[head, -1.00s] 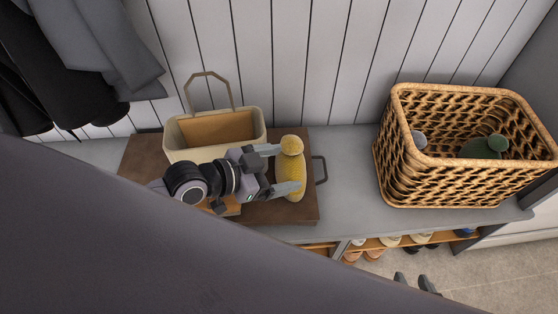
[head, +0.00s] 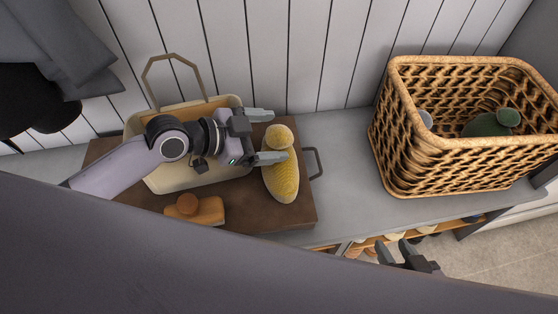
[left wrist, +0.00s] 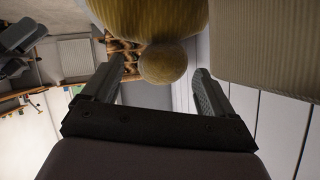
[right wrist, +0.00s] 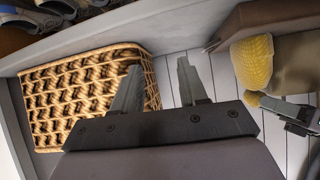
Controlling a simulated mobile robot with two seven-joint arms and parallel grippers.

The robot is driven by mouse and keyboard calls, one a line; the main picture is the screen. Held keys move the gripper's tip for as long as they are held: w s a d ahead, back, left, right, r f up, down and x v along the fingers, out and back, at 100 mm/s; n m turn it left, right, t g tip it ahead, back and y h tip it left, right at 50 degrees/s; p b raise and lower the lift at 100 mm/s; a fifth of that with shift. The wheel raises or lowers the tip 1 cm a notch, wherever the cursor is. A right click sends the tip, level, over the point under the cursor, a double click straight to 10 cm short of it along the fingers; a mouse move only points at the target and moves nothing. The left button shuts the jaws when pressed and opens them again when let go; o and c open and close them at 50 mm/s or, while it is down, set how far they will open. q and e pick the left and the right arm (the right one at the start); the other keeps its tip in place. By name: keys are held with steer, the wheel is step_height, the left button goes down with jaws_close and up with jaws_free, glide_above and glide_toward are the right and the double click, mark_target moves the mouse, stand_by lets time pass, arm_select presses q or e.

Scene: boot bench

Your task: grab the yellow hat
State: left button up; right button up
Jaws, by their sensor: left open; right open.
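The yellow knitted hat (head: 281,182) lies on the right part of a dark brown tray, its round pompom towards the wall. My left gripper (head: 267,136) is open beside the pompom. One finger is near the pompom and the other is nearer the wall. In the left wrist view the pompom (left wrist: 163,63) shows between the fingertips, apart from both, with the hat body (left wrist: 150,18) above it. My right gripper (head: 403,252) is open and empty in front of the bench. The right wrist view shows the hat (right wrist: 252,63) at the upper right.
The brown tray (head: 245,214) has a side handle. A beige bin (head: 165,180) with a tall handle and a wooden brush (head: 207,212) are on its left part. A wicker basket (head: 455,160) holding a green hat (head: 490,124) stands at right. Bare bench lies between tray and basket.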

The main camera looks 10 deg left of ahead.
arm_select(q)
steer(key=shift+x, duration=1.55)
steer(key=c, duration=1.4)
steer(key=shift+c, duration=0.2)
